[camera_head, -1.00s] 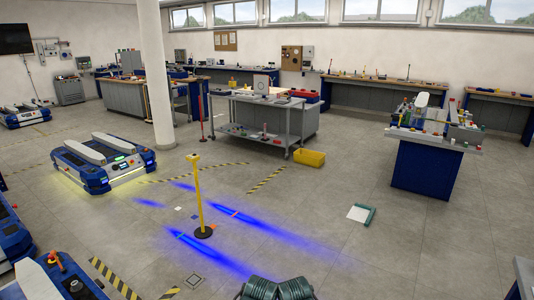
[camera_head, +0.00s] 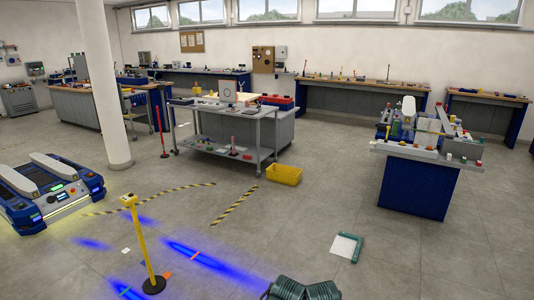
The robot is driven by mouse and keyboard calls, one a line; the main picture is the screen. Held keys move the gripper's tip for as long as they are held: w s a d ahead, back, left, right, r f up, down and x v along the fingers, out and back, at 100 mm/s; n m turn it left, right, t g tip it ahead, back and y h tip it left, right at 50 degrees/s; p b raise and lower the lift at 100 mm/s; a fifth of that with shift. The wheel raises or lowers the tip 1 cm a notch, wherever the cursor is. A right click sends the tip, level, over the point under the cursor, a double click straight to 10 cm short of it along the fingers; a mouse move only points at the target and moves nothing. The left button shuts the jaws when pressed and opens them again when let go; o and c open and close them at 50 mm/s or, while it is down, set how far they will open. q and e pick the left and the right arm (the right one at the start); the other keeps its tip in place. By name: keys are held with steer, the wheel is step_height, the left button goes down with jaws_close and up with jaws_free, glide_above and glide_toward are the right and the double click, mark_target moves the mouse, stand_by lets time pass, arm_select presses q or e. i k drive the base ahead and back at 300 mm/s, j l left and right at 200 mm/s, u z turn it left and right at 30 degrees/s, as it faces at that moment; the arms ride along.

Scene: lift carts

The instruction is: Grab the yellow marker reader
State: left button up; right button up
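A yellow post (camera_head: 141,240) stands upright on a round dark base (camera_head: 154,284) on the floor at the lower left. A small yellow head (camera_head: 129,201) sits on its top. It is the most prominent yellow upright thing here, but I cannot tell for sure that it is the marker reader. Small yellow items on the far benches are too small to make out. Neither of my grippers is in view, and nothing is seen touching the post.
A blue and white wheeled cart (camera_head: 50,190) stands at the left, near a white column (camera_head: 101,90). A grey trolley (camera_head: 222,146) and a yellow bin (camera_head: 284,174) are in the middle. A blue-based table (camera_head: 420,185) stands right. A white-and-green square item (camera_head: 346,247) lies on the floor.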

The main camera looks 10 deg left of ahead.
mark_target(155, 285)
steer(key=i+j+u, duration=0.1)
steer(key=i+u, duration=0.35)
steer(key=i, duration=0.2)
steer(key=i+l+u, duration=0.1)
steer(key=i+u, duration=0.3)
steer(key=i, duration=0.25)
steer(key=i+j, duration=1.15)
steer(key=i+j+z, duration=0.1)
steer(key=j, duration=0.3)
steer(key=i+j+z, duration=0.1)
steer(key=j, duration=0.3)
steer(key=i, duration=0.05)
